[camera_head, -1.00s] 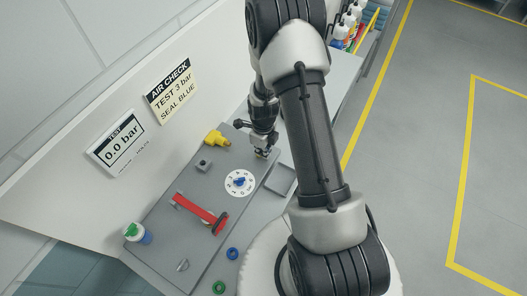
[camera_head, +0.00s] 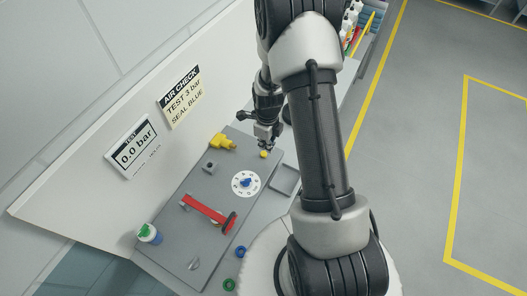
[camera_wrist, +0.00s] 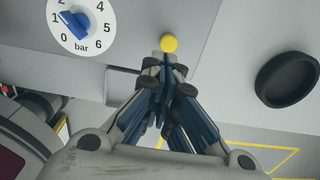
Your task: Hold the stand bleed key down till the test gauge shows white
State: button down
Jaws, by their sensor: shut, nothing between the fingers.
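The stand bleed key looks to be the round yellow button (camera_head: 264,154) at the far right corner of the grey stand plate (camera_head: 190,225); it also shows in the wrist view (camera_wrist: 169,43). My gripper (camera_head: 268,146) is shut and empty just above and beside the button. In the wrist view my shut fingertips (camera_wrist: 168,68) point at the button, its face uncovered. I cannot tell whether they touch it. The test gauge (camera_head: 131,147) on the back wall reads 0.0 bar on a white face with a dark heading.
A dial with a blue knob (camera_head: 246,183), a red lever (camera_head: 208,211) and a yellow fitting (camera_head: 222,141) are on the plate. A green-capped bottle (camera_head: 149,234) stands at its left. A black round thing (camera_wrist: 287,80) lies right of my gripper. The sign (camera_head: 181,98) reads TEST 3 bar, SEAL BLUE.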

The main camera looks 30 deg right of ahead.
notch_tip(320, 180, up, 7)
jog(key=shift+w+d+p, duration=0.2)
jog(key=shift+d+p, duration=0.1)
jog(key=shift+d, duration=0.1)
jog(key=shift+r, duration=0.1)
